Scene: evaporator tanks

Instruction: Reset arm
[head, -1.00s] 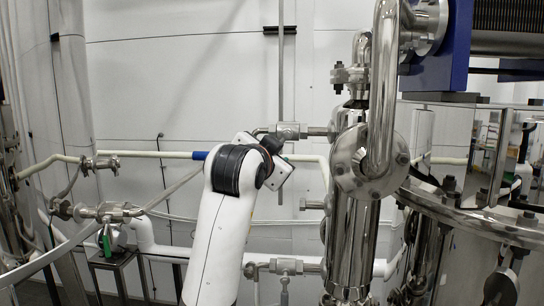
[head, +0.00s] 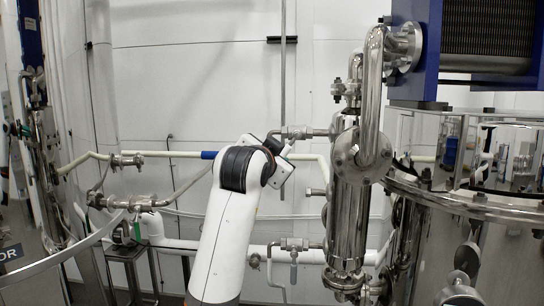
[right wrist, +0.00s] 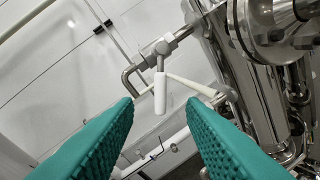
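My right arm's white forearm and black wrist joint rise from the bottom middle of the head view. My right gripper (right wrist: 160,102) shows as two green, ribbed fingers spread apart in the right wrist view, with nothing held between them. A valve (right wrist: 162,48) with a white lever (right wrist: 160,94) lies ahead, beyond the fingertips and apart from them. In the head view, a pipe valve (head: 298,132) shows just past my wrist, and the fingers are hidden there. My left gripper is not in view.
A polished steel column (head: 349,225) stands close right of my arm. A large steel tank (head: 475,250) and a blue-framed unit (head: 408,45) are further right. A lower valve (head: 293,245) sits on white piping. Left are more pipe valves (head: 128,202) and a curved rail (head: 60,258).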

